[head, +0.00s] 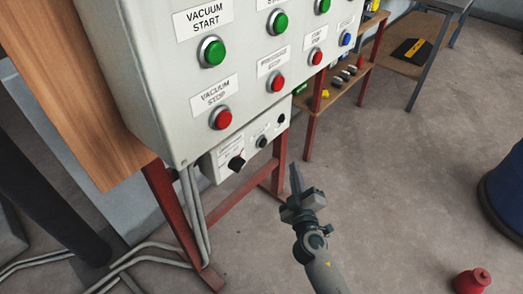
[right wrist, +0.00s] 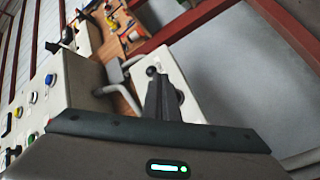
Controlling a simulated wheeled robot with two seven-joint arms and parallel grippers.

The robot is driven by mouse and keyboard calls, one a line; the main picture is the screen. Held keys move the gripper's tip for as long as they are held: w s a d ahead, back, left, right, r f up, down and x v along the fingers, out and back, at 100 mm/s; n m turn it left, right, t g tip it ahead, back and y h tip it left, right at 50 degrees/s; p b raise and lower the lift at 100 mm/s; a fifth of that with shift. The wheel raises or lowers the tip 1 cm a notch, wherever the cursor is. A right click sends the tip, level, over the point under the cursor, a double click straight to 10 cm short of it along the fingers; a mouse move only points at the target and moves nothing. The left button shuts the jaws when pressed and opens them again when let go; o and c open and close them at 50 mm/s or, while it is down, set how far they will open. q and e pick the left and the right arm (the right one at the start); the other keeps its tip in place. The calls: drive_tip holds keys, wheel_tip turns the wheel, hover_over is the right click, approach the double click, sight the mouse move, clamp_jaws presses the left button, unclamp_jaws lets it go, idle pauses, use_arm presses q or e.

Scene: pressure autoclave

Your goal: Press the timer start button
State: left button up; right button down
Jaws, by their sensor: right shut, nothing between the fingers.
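The grey control panel (head: 150,60) fills the upper left of the head view. It has a row of green buttons, with red buttons below. The label by the left green button (head: 211,51) reads "VACUUM START". A green button (head: 322,5) at the top edge stands above the third-column red button (head: 315,57); its label is out of frame, so I cannot tell whether it is the timer start button. My right gripper (head: 295,172) is shut and empty, low in front of the panel and apart from it. Its closed fingers (right wrist: 157,97) show in the right wrist view. My left gripper is out of view.
A lower box with black knobs (head: 236,163) hangs under the panel, on red legs (head: 178,215). Grey conduits (head: 197,215) run down to the floor. A shelf (head: 345,80) with small items stands behind. A blue drum (head: 505,195) is at the right. Open floor lies between.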

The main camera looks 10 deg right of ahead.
sight(263, 143)
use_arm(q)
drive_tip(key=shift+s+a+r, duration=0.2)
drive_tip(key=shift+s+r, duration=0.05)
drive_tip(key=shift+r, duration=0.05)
use_arm(e)
wheel_tip(263, 143, up, 2)
drive_tip(key=shift+d+t, duration=0.1)
drive_tip(key=shift+t, duration=0.2)
drive_tip(key=shift+w, duration=0.1)
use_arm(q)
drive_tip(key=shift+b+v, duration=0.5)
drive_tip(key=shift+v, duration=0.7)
use_arm(e)
drive_tip(key=w+a, duration=0.5)
drive_tip(key=w, duration=0.1)
drive_tip(key=shift+w+a, duration=0.2)
drive_tip(key=shift+w, duration=0.2)
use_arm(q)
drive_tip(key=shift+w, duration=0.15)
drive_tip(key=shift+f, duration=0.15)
use_arm(e)
drive_tip(key=shift+w+a+f, duration=0.1)
idle(0.4)
